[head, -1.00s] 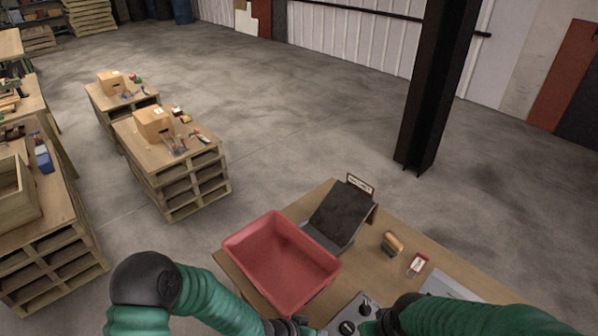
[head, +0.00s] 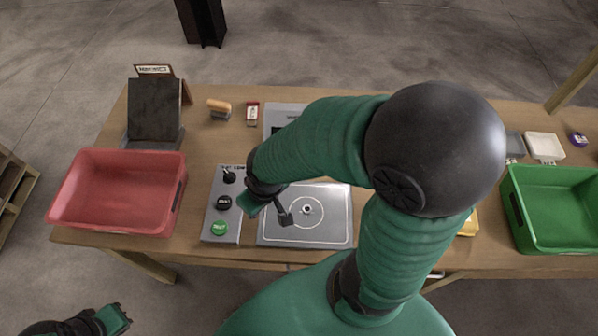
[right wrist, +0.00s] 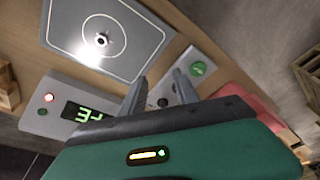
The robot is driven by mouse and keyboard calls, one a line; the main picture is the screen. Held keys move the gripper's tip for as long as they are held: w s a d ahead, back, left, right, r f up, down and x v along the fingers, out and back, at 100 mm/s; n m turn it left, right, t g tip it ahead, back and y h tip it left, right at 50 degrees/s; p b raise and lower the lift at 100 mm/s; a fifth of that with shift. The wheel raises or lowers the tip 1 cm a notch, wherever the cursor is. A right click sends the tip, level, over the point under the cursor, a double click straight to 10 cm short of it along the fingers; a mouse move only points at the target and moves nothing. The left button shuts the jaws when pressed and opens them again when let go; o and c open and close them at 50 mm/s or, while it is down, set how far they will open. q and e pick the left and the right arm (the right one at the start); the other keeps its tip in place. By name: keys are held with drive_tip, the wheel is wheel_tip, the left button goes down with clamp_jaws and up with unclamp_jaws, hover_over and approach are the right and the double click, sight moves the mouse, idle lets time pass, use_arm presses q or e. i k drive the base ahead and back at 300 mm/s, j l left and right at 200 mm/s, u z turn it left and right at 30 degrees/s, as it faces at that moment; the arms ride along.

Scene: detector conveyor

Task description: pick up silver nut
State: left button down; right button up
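The silver nut (head: 307,209) lies inside the circle marked on the grey metal plate (head: 335,232). In the right wrist view the nut (right wrist: 101,40) is a small ring with a dark hole on the plate. My right gripper (head: 268,211) is above the plate's left edge, to the left of the nut and apart from it. Its two fingers are spread with nothing between them in the right wrist view (right wrist: 158,77). My left gripper (head: 117,319) is at the bottom left, off the table's front edge; its finger opening is unclear.
A control box (head: 221,204) with a green button stands left of the plate. A red bin (head: 118,218) is at left, a green bin (head: 556,241) at right. A display unit (right wrist: 58,115) shows in the right wrist view. My right arm hides the table's middle.

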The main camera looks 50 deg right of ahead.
sight(308, 211)
drive_tip(key=z, duration=1.55)
